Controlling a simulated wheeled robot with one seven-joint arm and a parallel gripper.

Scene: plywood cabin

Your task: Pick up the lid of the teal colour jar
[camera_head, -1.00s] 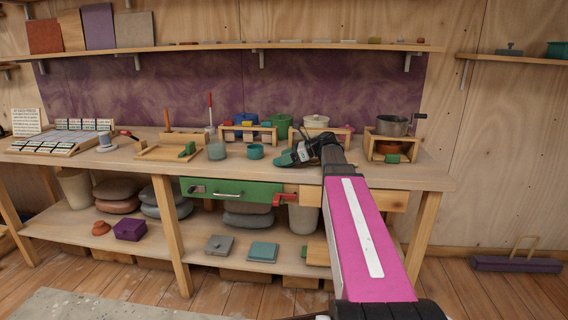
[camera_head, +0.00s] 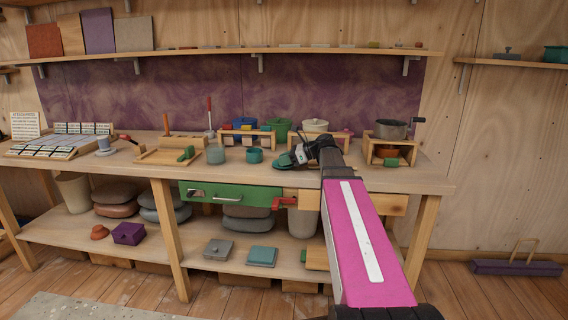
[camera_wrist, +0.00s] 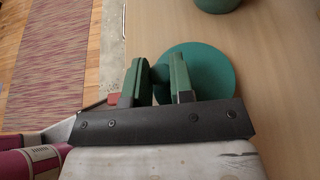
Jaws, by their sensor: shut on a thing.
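The teal lid (camera_wrist: 212,72) is a flat round disc with a knob, and it shows large in the wrist view. My gripper (camera_wrist: 165,84) has its two green-padded fingers on either side of the knob and is shut on it. In the head view my gripper (camera_head: 303,154) is at the bench's front half, with the lid (camera_head: 284,164) at its tip, partly covered by the fingers. I cannot tell whether the lid touches the bench. A small teal jar (camera_head: 254,156) stands just left of it. A teal vessel (camera_wrist: 217,4) is cut off at the wrist view's top edge.
A grey-green cup (camera_head: 216,154) stands left of the teal jar. Wooden frames with coloured pots stand behind, and a metal pot (camera_head: 390,130) sits on a frame at right. A green drawer (camera_head: 232,194) with a red clamp (camera_head: 284,202) is below the bench edge.

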